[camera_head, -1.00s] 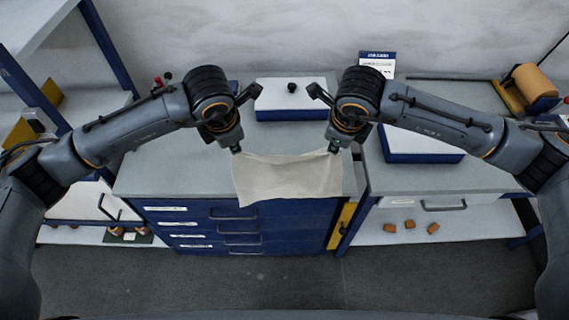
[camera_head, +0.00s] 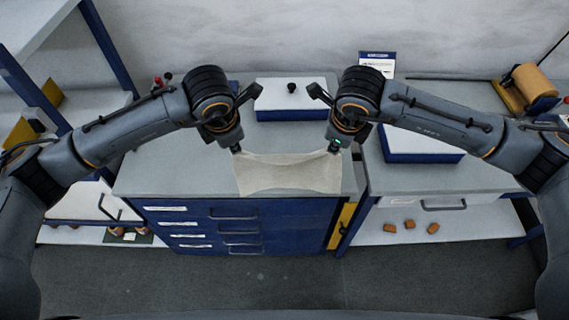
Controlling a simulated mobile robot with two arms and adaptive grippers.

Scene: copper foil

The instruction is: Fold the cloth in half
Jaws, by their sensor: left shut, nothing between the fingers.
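The pale beige cloth (camera_head: 288,176) is at the front edge of the blue drawer cabinet's grey top (camera_head: 180,160), its near edge reaching that edge. Its far edge sags slightly between my two grippers, and its near edge curves. My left gripper (camera_head: 236,150) is shut at the cloth's far left corner. My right gripper (camera_head: 333,151) is at its far right corner, with a small green light showing near the fingers. The fingertips are too small to show whether cloth lies between them. Both grippers point downward.
A white-topped blue box (camera_head: 290,96) with a black knob stands behind the cloth. Another white-topped box (camera_head: 420,150) is on the right bench. A brown roll (camera_head: 534,84) is at the far right. Several small orange-brown blocks (camera_head: 409,225) lie on the lower right shelf.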

